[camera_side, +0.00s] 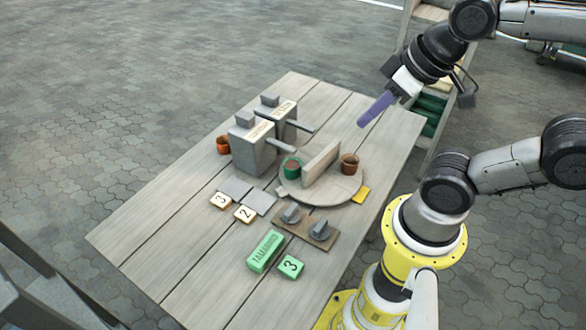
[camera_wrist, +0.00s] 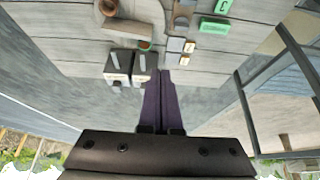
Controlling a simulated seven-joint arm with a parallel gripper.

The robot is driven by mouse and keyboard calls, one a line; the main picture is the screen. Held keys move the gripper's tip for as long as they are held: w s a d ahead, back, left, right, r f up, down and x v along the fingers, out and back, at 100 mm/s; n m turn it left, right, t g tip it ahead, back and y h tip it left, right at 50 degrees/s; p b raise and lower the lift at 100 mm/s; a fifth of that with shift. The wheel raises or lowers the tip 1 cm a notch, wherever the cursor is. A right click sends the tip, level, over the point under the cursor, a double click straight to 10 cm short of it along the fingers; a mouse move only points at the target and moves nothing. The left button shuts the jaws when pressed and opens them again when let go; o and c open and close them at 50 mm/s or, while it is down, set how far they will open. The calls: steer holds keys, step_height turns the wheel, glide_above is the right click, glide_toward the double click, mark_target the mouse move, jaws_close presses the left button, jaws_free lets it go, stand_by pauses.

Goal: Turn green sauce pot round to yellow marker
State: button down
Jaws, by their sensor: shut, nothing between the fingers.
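The green sauce pot (camera_side: 292,168) stands upright on a round grey turntable (camera_side: 322,196), on the left side of an upright divider board (camera_side: 321,164). A yellow marker (camera_side: 361,195) lies flat at the turntable's right front edge, on the opposite side of the board from the green pot. In the wrist view the green pot (camera_wrist: 145,45) is partly hidden beside the divider (camera_wrist: 128,30). My gripper (camera_side: 362,123) has purple fingers, closed together and empty. It is in the air above the table's far right part, well apart from the turntable. Its fingers also show in the wrist view (camera_wrist: 160,75).
A brown pot (camera_side: 349,164) stands on the turntable's right side. Two grey dispensers (camera_side: 252,148) with handles stand behind left, near an orange pot (camera_side: 223,145). Numbered tiles (camera_side: 244,213), a knob board (camera_side: 305,229) and green blocks (camera_side: 265,251) lie in front. The table's left end is clear.

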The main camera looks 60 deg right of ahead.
mark_target(322, 163)
steer(key=c, duration=1.6)
jaws_free()
